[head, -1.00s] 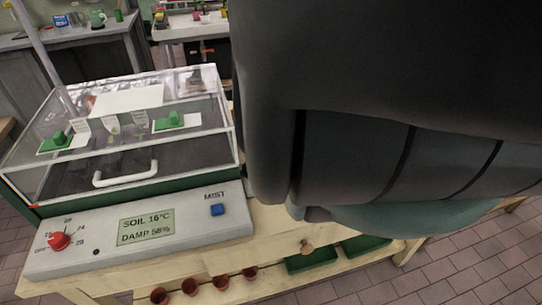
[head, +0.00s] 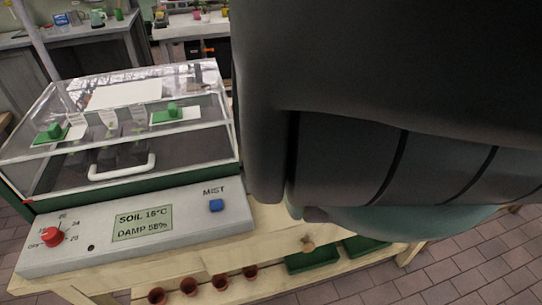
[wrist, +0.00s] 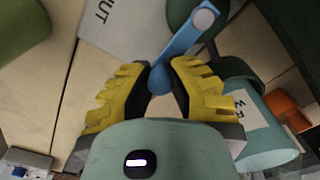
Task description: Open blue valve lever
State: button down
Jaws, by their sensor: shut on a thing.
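The blue valve lever (wrist: 186,40) shows in the wrist view, running from a round grey pivot at the upper right down to a blue ball end. My gripper (wrist: 159,70) has two yellow ribbed fingers, shut around the ball end. The lever is tilted in the picture. In the head view my dark arm covers the upper right, and neither the lever nor my fingers can be seen there.
In the wrist view, a pale plate (wrist: 125,22) with the letters "UT" lies beside the lever, and a teal labelled container (wrist: 262,140) and an orange object (wrist: 287,106) are at right. In the head view, a clear-lidded propagator (head: 122,165) with a control panel stands on a wooden bench.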

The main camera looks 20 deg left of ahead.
aim_at(271, 146)
jog(key=shift+w, duration=0.1)
jog(key=c, duration=0.8)
grip_release()
jog(key=shift+r, duration=0.2)
jog(key=shift+a+r, duration=0.1)
jog(key=shift+r, duration=5.75)
